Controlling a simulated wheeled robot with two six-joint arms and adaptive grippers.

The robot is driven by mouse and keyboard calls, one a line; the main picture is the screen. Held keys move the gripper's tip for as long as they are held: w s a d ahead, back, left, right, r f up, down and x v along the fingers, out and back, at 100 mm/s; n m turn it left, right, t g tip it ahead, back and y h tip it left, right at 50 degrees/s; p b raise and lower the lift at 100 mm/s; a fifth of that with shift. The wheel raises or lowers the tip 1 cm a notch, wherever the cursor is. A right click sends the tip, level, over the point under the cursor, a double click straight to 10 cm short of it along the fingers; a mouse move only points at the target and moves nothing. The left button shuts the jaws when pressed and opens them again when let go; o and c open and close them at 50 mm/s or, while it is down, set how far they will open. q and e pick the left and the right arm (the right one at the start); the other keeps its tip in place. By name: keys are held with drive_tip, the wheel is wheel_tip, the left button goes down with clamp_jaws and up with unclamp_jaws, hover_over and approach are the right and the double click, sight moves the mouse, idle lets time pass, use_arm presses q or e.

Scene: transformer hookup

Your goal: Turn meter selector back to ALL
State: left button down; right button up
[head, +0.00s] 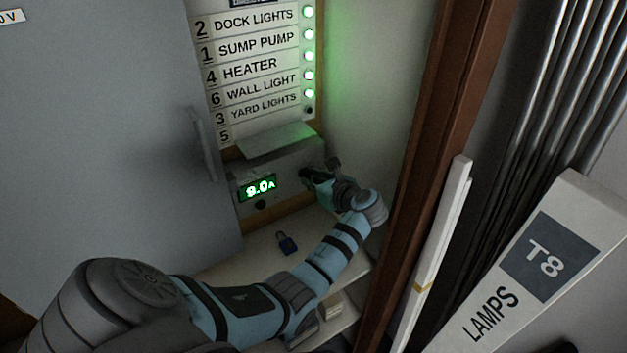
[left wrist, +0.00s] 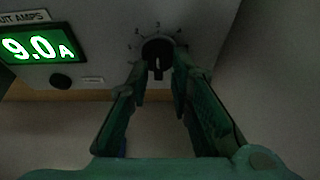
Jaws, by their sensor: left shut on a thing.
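The meter (head: 284,172) is a grey box under the circuit label panel, and its green display (head: 258,188) reads 9.0A. In the left wrist view the display (left wrist: 40,47) also reads 9.0A. The selector knob (left wrist: 158,52) is dark and round with a bar grip, with small marks around it. Which mark it points to is too dim to tell. My left gripper (head: 313,178) reaches the meter's right side. In the left wrist view its fingers (left wrist: 160,74) flank the knob's grip and are shut on it. In the head view the gripper hides the knob.
The label panel (head: 255,62) has several lit green lamps, with the lowest lamp dark. A grey cabinet door (head: 110,130) stands at left. A brown post (head: 432,150) and a lamp box (head: 535,270) stand at right.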

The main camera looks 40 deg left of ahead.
use_arm(q)
drive_tip(key=shift+d+r, duration=0.1)
drive_tip(key=shift+s+r+n+t+p, duration=0.25)
drive_tip(key=shift+n+p, duration=0.25)
drive_tip(key=shift+p, duration=0.55)
drive_tip(key=shift+f+n+t+p, duration=0.15)
drive_tip(key=shift+n+t+p, duration=0.4)
drive_tip(key=shift+n+p, duration=0.2)
drive_tip(key=shift+f+n+t+h+p, duration=0.1)
drive_tip(key=shift+n+t+h+p, duration=0.2)
drive_tip(key=shift+n+t, duration=0.65)
drive_tip(key=shift+n, duration=0.3)
drive_tip(key=c, duration=1.7)
unclamp_jaws()
drive_tip(key=shift+a, duration=0.2)
drive_tip(key=shift+o, duration=0.7)
drive_tip(key=shift+w+a+f, duration=0.1)
drive_tip(key=shift+w+f, duration=0.05)
drive_tip(key=shift+f, duration=0.05)
